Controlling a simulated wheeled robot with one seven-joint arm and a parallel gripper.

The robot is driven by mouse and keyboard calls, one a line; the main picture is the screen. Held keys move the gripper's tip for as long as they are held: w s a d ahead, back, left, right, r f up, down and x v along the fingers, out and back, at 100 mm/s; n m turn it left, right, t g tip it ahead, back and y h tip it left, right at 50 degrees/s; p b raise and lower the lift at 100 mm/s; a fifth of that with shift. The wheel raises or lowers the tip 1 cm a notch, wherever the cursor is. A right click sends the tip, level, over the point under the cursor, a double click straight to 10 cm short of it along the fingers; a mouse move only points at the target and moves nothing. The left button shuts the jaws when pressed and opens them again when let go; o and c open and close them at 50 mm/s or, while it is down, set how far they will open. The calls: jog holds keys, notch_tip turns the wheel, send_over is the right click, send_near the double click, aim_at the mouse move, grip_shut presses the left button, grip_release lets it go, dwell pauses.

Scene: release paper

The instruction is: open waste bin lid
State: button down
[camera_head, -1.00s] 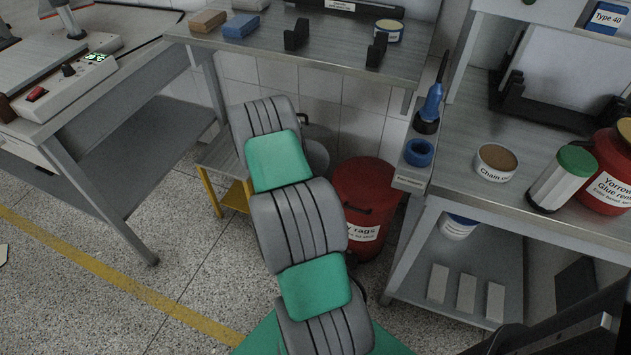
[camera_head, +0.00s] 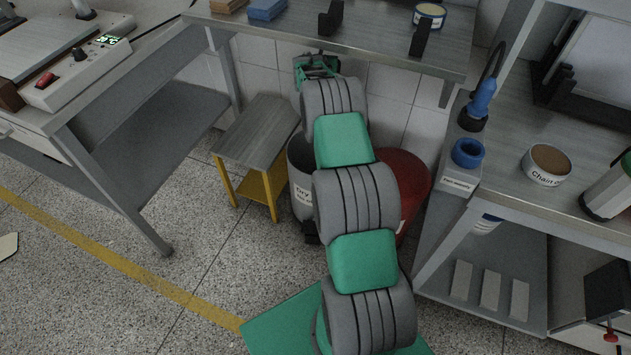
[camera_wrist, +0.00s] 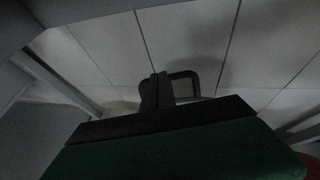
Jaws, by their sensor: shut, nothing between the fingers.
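A grey bin (camera_head: 302,190) with a partly hidden label stands on the floor under the bench. My arm covers much of it. Its top edge shows dark beside my arm, and I cannot tell how its lid stands. A red bin (camera_head: 412,178) stands to its right, also partly hidden by my arm. My gripper (camera_head: 318,62) is beyond and above the grey bin, near the tiled wall. In the wrist view my gripper's fingers (camera_wrist: 160,82) are together and empty. A dark loop-shaped part (camera_wrist: 187,80) shows right beside them; I cannot tell whether they touch.
A small stool with yellow legs (camera_head: 256,132) stands just left of the grey bin. The bench (camera_head: 375,45) overhangs the bins. A shelf unit (camera_head: 480,255) stands on the right.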

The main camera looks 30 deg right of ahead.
jog(key=shift+d, duration=0.25)
